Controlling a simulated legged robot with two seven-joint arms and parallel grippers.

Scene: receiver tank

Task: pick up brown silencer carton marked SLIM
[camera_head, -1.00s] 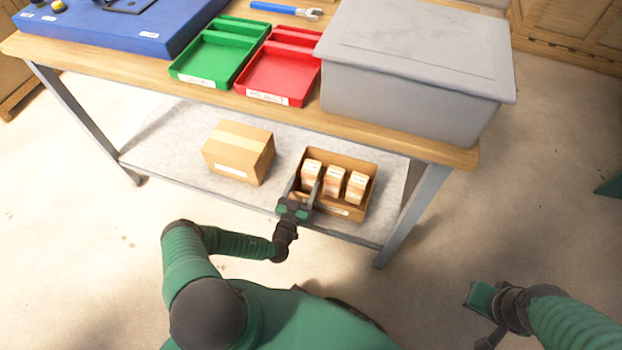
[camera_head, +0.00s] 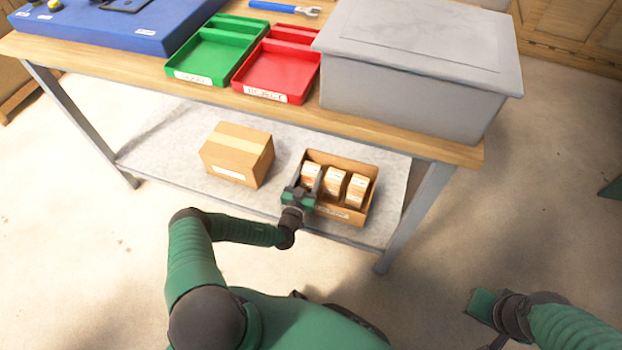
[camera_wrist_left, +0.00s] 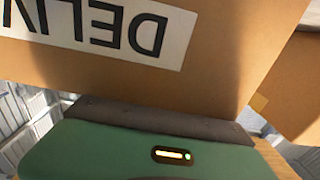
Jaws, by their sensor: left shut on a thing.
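Three small brown cartons stand in a row inside an open brown box on the lower shelf: a left carton (camera_head: 310,173), a middle carton (camera_head: 334,182) and a right carton (camera_head: 357,188). Their markings are too small to read. My left gripper (camera_head: 306,180) reaches over the box's near left corner, its fingers on either side of the left carton, shut on it. The left wrist view shows a brown cardboard wall (camera_wrist_left: 230,75) close up, with an upside-down label reading "DELIV". My right gripper (camera_head: 484,307) is at the lower right, away from the shelf; its fingers are unclear.
The open box (camera_head: 345,216) rests on the grey shelf (camera_head: 160,160). A closed brown carton (camera_head: 236,155) stands to its left. Above, the bench holds a green tray (camera_head: 205,60), a red tray (camera_head: 280,75) and a grey bin (camera_head: 410,90). A metal leg (camera_head: 410,215) stands at the right.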

